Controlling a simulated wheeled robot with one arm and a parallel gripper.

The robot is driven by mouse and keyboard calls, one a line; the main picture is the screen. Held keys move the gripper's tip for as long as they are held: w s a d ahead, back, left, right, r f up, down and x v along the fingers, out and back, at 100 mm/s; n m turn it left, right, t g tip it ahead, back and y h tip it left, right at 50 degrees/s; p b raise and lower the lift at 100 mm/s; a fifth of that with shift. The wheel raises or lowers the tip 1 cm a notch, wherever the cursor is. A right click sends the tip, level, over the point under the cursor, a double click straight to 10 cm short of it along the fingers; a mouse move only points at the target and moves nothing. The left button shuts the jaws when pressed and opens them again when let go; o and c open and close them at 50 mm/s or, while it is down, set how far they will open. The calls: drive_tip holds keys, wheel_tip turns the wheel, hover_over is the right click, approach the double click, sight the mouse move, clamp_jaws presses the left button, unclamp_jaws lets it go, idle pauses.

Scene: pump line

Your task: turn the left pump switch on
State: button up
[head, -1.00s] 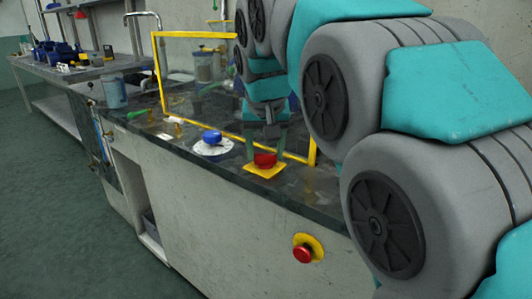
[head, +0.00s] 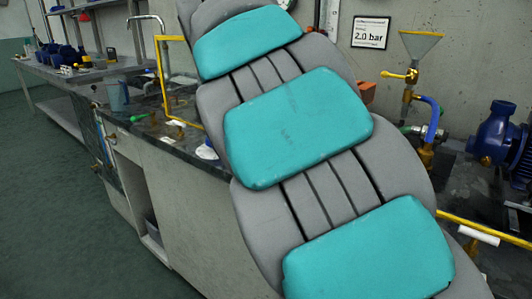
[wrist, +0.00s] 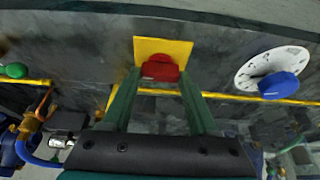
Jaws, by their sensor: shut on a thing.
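A red switch knob (wrist: 160,68) sits on a square yellow plate (wrist: 178,47) on the dark bench top in the wrist view. My gripper (wrist: 160,75) has its two green fingers on either side of the knob and is shut on it. The fingertips hide the knob's sides, and I cannot tell its setting. In the head view my own arm hides the gripper, the red knob and the plate.
A blue knob (wrist: 278,86) on a white dial (wrist: 248,72) stands right of the plate in the wrist view. A yellow frame (head: 161,75) rises from the bench. A blue pump (head: 497,135) and funnel (head: 421,43) stand at right, near a 2.0 bar sign (head: 370,32).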

idle(0.5)
drive_tip(key=o, duration=1.4)
drive_tip(key=shift+r, duration=0.1)
drive_tip(key=shift+v, duration=1)
drive_tip(key=p+v, duration=0.2)
drive_tip(key=v, duration=0.3)
drive_tip(key=shift+s+a+r, duration=0.1)
drive_tip(key=shift+a+r, duration=0.05)
drive_tip(key=shift+r, duration=0.1)
